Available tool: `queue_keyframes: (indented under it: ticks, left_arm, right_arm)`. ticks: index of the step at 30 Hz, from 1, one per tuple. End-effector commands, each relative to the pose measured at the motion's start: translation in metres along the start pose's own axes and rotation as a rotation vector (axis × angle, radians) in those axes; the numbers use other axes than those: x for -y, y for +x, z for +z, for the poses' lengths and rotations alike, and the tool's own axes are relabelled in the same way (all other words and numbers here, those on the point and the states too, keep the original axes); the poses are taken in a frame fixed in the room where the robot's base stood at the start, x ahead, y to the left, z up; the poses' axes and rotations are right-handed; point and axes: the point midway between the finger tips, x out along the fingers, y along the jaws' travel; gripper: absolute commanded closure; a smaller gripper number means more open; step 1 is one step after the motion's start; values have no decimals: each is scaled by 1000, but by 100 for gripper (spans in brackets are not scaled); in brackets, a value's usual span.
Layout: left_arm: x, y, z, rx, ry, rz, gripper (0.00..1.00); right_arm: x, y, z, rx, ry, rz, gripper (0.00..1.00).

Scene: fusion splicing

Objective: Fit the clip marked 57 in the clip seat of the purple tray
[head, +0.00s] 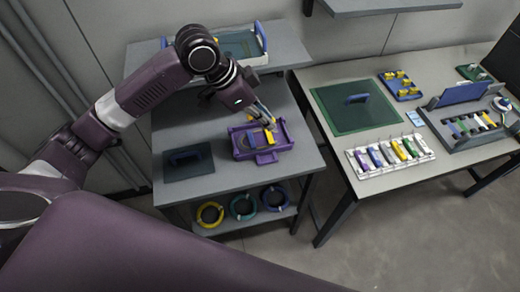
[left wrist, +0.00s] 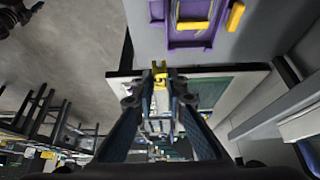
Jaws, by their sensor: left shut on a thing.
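The purple tray (head: 241,151) sits on the left grey table and also shows at the top of the left wrist view (left wrist: 158,29). It has yellow and blue parts on it. My left gripper (head: 268,122) is over the tray's back part in the head view. In the left wrist view my left gripper (left wrist: 160,74) is shut on a small yellow clip (left wrist: 160,80), held at the fingertips and apart from the tray in the picture. I cannot read a number on the clip. The clip seat cannot be made out clearly. My right gripper is not in view.
A dark panel with a handle (head: 188,165) lies left of the tray. A blue-ended tray (head: 262,37) stands at the back. Cable coils (head: 243,206) lie on the lower shelf. The right table holds a green panel (head: 345,118), a blue clip tray (head: 407,94) and a white rack (head: 362,173).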

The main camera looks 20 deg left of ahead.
Motion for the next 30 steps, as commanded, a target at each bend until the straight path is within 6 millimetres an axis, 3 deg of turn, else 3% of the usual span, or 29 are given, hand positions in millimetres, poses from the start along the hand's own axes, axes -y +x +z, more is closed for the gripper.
queue_keyframes:
  ticks: [9, 25, 30]
  left_arm:
    - [-1, 70, 41, 3, -3, 2, 97]
    - [-1, 122, 70, 2, -2, 1, 97]
    - [0, 126, 74, 3, 0, -1, 97]
  right_arm:
    - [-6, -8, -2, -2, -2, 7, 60]
    - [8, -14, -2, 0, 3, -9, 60]
    - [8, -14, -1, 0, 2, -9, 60]
